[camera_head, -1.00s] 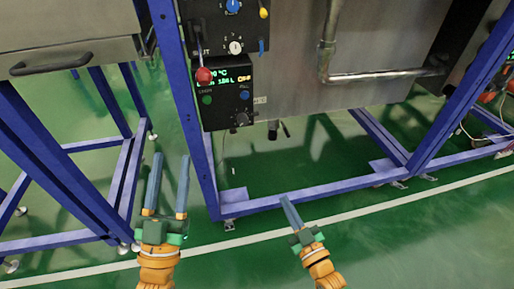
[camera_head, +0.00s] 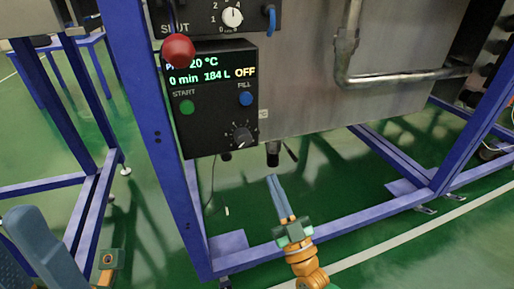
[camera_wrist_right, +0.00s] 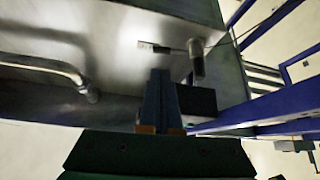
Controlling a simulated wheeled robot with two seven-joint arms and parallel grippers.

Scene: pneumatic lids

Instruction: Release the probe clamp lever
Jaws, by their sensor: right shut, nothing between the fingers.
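Under the machine's steel body hangs a short dark cylindrical probe fitting (camera_head: 273,154), with a thin dark lever (camera_head: 290,151) sticking out to its right. In the right wrist view the fitting (camera_wrist_right: 197,62) hangs beyond my fingers and the lever (camera_wrist_right: 162,47) points left from it. My right gripper (camera_head: 272,179) is shut and empty, its tips just below the fitting in the head view. It also shows in the wrist view (camera_wrist_right: 161,73), pointing toward the lever; contact cannot be told. My left gripper (camera_head: 42,240) is large and cut off at the lower left; its jaw opening is unclear.
A black control panel (camera_head: 218,98) with a display, buttons and a red ball knob (camera_head: 178,50) is above left. A blue frame leg (camera_head: 150,130) and lower rail (camera_head: 335,222) surround the space. A steel pipe (camera_head: 400,77) runs along the body.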

